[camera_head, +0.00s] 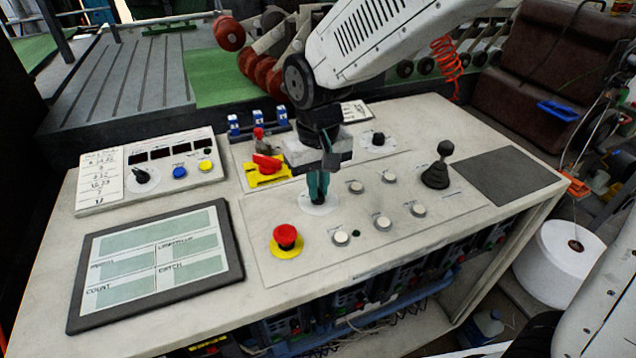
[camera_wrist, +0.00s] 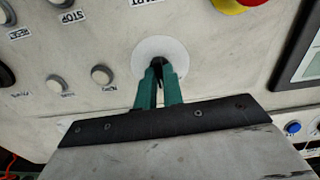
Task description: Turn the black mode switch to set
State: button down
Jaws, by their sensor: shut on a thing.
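The black mode switch (camera_head: 318,200) stands on a round white label plate on the sloping panel. In the wrist view only a dark bit of the switch (camera_wrist: 158,68) shows between the green fingertips, in front of the white plate (camera_wrist: 151,48). My gripper (camera_head: 318,188) points down onto it from above and is shut on it; the fingers also show in the wrist view (camera_wrist: 159,82). The fingers hide most of the switch, so I cannot tell which position it points to.
A red emergency button (camera_head: 286,238) is at the lower left of the switch. Several white push buttons (camera_head: 383,222) lie to the right, with a black joystick (camera_head: 439,168) beyond. A yellow-based red rotary switch (camera_head: 266,165) is close behind left. A framed screen (camera_head: 160,258) lies left.

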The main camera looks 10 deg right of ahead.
jog(key=n, duration=0.4)
jog(key=shift+n, duration=2.1)
jog(key=c, duration=1.5)
grip_release()
notch_tip(320, 180, up, 8)
jog(key=shift+f, duration=0.1)
